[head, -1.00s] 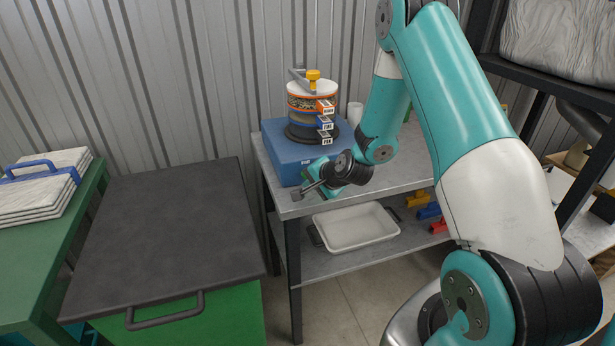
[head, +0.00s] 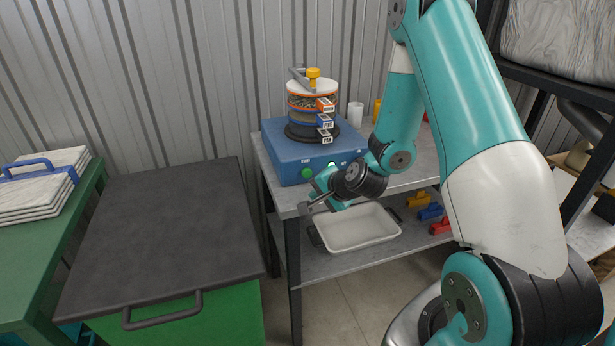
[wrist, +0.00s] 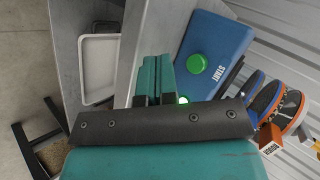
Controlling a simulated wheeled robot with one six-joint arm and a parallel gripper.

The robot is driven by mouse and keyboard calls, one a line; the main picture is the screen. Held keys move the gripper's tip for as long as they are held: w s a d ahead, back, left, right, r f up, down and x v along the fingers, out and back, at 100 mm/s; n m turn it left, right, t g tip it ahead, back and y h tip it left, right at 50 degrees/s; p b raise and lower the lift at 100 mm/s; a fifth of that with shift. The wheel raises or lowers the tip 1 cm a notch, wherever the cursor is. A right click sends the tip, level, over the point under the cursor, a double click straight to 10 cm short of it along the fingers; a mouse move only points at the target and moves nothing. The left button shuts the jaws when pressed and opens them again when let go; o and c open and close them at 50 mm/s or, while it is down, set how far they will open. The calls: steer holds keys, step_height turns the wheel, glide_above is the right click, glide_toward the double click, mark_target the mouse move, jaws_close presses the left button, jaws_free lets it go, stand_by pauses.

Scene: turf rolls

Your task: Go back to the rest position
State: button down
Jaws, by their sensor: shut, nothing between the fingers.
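My gripper (head: 309,207) is at the front edge of the metal workbench (head: 407,180) in the head view, in front of the blue shaker base. It holds nothing, and its fingers (wrist: 154,80) lie together in the wrist view. The blue base (head: 283,149) carries a stack of sieves (head: 312,103) with a yellow knob on top. The button (head: 307,172) also shows in the head view, apart from the gripper.
A white tray (head: 357,227) and coloured clips (head: 430,211) are on the lower shelf. A dark-lidded green bin (head: 160,235) stands left. A green table (head: 40,230) with stacked white bags (head: 40,185) is at far left. A black rack (head: 545,80) stands right.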

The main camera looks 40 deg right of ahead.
steer(key=shift+r, duration=0.1)
stand_by(0.7)
steer(key=s+a+r+n+g+y, duration=0.2)
steer(key=s+a+r+n, duration=0.1)
steer(key=a+r+n, duration=0.4)
steer(key=s+a+r+n+g+y, duration=0.25)
steer(key=a+r, duration=0.25)
steer(key=a, duration=0.5)
steer(key=s+a+r+n+g, duration=0.1)
steer(key=s+a+r+n, duration=0.1)
steer(key=s, duration=0.5)
steer(key=s+a+r+n+g+h, duration=0.1)
steer(key=s+a+r+n+g, duration=0.1)
steer(key=s+r+n, duration=0.2)
steer(key=s+a+r+n+g, duration=0.2)
steer(key=s+n, duration=0.4)
steer(key=s, duration=0.3)
steer(key=shift+s+r, duration=0.35)
steer(key=shift+r, duration=0.05)
steer(key=shift+h, duration=0.25)
stand_by(1.6)
